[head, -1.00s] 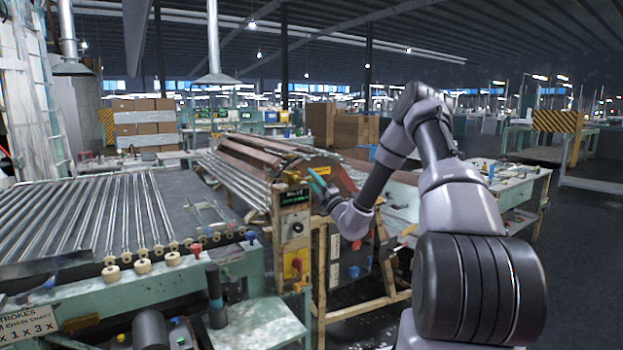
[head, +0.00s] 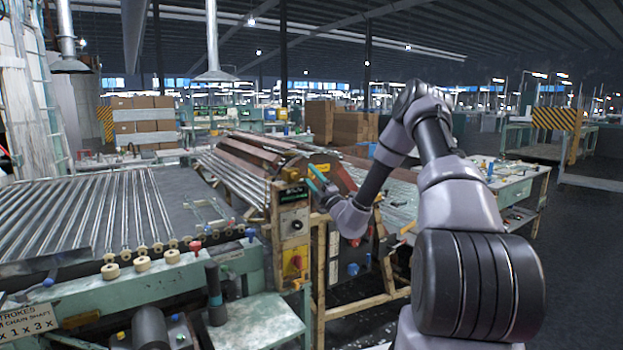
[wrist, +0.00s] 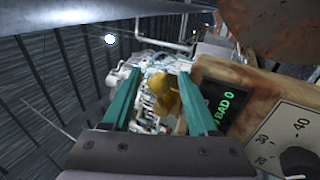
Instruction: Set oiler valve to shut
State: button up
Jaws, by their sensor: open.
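A yellow part, which looks like the oiler valve (head: 290,174), sits on top of the control box at the end of the roller machine. In the wrist view the yellow valve (wrist: 168,94) shows between my two teal fingers, nearer the right one, which overlaps its edge. My gripper (head: 310,174) is open and empty, just right of the valve in the head view. In the wrist view my gripper (wrist: 160,74) has its fingers spread well apart. I see no clear contact with the valve, and its handle position cannot be told.
The control box (head: 293,222) has a dial and a red-yellow switch (head: 294,264). Its green display (wrist: 216,105) and wooden frame lie close to my right finger. A roller table (head: 100,215) stands at left, a workbench (head: 520,185) at right. Dark floor is clear at far right.

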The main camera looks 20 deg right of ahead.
jog(key=v, duration=1)
jog(key=shift+s+f, duration=0.2)
jog(key=shift+s, duration=0.15)
jog(key=shift+d, duration=0.15)
